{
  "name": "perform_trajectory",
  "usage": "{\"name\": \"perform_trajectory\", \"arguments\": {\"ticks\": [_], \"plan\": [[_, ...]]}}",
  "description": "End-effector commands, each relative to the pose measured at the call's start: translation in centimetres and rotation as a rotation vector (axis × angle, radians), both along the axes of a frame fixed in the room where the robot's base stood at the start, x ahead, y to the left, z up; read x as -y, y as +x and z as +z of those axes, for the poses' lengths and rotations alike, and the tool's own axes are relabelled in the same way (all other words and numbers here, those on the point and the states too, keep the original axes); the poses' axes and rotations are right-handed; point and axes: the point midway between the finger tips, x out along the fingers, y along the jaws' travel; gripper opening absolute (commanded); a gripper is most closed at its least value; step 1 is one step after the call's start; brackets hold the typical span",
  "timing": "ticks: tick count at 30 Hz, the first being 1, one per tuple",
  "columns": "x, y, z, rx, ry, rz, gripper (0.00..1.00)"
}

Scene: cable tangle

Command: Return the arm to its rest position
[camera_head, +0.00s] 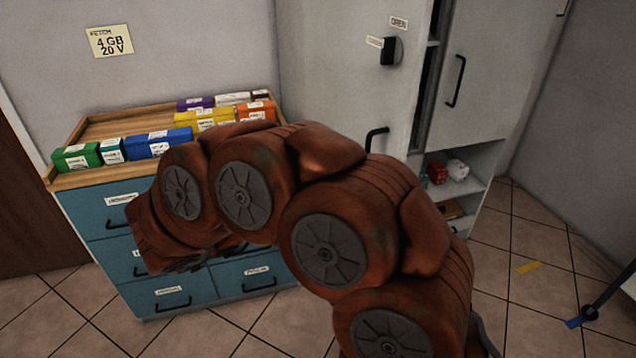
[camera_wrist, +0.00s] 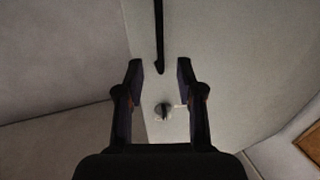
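My arm (camera_head: 330,235), in reddish-brown segments with grey round caps, arches across the middle of the head view. Its end bends down at the left, in front of the blue drawer cabinet. The gripper is not clearly seen in the head view. In the wrist view my gripper (camera_wrist: 160,82) shows two dark fingers standing well apart. The space between the fingertips is empty. Behind them are a pale surface, a dark bar and a small round knob, apparently at a distance.
The blue drawer cabinet (camera_head: 85,206) carries a wooden tray (camera_head: 125,123) with several coloured boxes. A grey cabinet (camera_head: 340,70) with a dark knob (camera_head: 391,51) and handles stands at the back. Small items lie on its open shelf (camera_head: 470,186). Tiled floor at the right is mostly clear.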

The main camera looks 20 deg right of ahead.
Motion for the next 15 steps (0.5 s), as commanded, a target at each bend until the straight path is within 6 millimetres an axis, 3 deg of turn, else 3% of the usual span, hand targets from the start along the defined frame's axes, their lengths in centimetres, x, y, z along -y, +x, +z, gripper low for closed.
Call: {"name": "perform_trajectory", "arguments": {"ticks": [6, 15], "plan": [[-1.31, -0.36, -0.01, 0.000, 0.000, 0.000, 0.37], [-1.35, -0.39, -0.02, 0.000, 0.000, 0.000, 0.37]]}}
